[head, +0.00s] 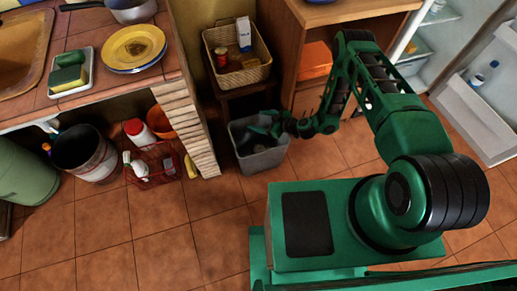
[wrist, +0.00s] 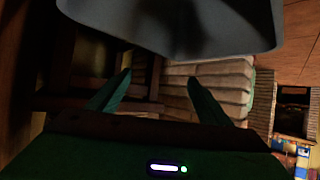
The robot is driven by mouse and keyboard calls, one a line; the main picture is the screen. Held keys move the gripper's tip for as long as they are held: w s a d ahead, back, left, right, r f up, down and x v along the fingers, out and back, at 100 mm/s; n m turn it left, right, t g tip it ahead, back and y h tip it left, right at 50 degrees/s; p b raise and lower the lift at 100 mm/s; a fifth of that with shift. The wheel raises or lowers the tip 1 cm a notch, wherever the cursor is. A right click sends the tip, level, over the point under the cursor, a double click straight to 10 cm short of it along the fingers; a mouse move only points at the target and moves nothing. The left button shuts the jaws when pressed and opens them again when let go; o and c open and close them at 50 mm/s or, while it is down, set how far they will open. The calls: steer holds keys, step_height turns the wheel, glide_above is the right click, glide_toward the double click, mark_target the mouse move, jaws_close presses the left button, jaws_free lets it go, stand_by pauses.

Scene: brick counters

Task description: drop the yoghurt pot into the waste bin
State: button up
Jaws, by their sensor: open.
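The grey waste bin (head: 264,162) stands on the tiled floor between the brick counter end and the wooden cabinet. My gripper (head: 262,130) is at the bin's open top in the head view, over its rim. In the wrist view the fingers of my gripper (wrist: 160,80) are spread apart with nothing visible between them. A grey, smooth-walled shape, apparently the waste bin (wrist: 185,25), fills the top of that view. I cannot make out the yoghurt pot in either view; the bin's inside is dark and partly hidden by my gripper.
A wicker basket (head: 235,75) with a carton and jars stands on a small stand behind the bin. The brick counter end (head: 187,125) is left of it, the wooden cabinet (head: 305,95) right. An open fridge door (head: 475,105) is at far right. Floor in front is clear.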

steer(key=v, duration=0.7)
steer(key=shift+s+d, duration=0.1)
steer(key=shift+d, duration=0.05)
steer(key=shift+r, duration=0.1)
